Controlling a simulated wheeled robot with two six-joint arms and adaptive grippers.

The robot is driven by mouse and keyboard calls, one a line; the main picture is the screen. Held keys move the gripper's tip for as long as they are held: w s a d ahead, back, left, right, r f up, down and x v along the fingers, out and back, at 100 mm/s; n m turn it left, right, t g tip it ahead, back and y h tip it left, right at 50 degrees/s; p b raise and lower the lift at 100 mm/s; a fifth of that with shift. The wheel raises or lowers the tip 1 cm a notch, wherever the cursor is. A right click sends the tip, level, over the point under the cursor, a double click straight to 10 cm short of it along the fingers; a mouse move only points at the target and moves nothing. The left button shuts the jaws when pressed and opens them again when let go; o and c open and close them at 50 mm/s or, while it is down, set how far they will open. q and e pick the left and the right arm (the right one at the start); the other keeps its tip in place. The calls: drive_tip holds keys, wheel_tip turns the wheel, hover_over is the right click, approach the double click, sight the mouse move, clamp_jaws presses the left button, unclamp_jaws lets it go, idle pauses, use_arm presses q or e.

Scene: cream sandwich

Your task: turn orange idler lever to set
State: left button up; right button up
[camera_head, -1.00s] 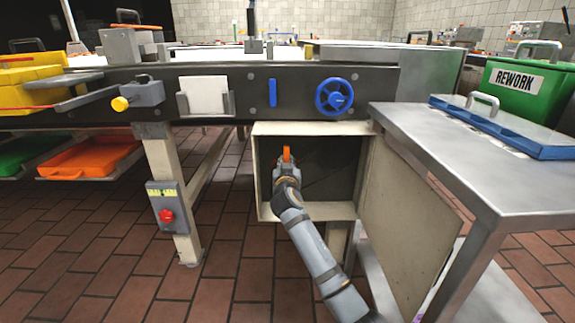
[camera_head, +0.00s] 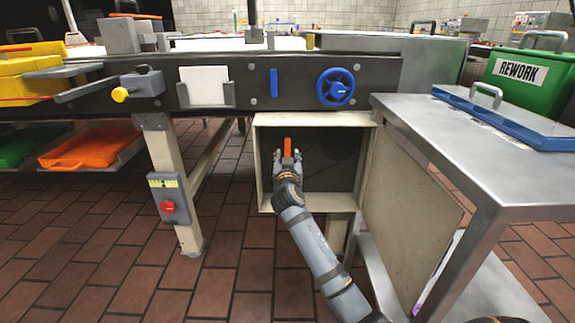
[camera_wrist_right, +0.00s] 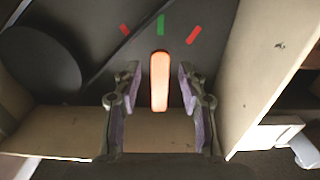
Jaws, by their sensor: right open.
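The orange idler lever (camera_head: 288,150) stands inside the open cream box under the conveyor. In the right wrist view the lever (camera_wrist_right: 159,80) points up toward a green mark (camera_wrist_right: 160,25), with a red mark on each side. My right gripper (camera_head: 287,172) reaches into the box. In the right wrist view its open fingers (camera_wrist_right: 158,85) stand on either side of the lever, with a gap on both sides. My left gripper is not in view.
The box's cream frame (camera_head: 264,165) surrounds the gripper. Its open door panel (camera_head: 410,225) hangs to the right, beside a steel table (camera_head: 480,165). A blue handwheel (camera_head: 335,87) is above. A dark round disc (camera_wrist_right: 40,72) lies left of the lever.

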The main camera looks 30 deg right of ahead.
drive_tip(key=v, duration=0.9)
drive_tip(key=shift+s, duration=0.35)
drive_tip(key=shift+a, duration=0.1)
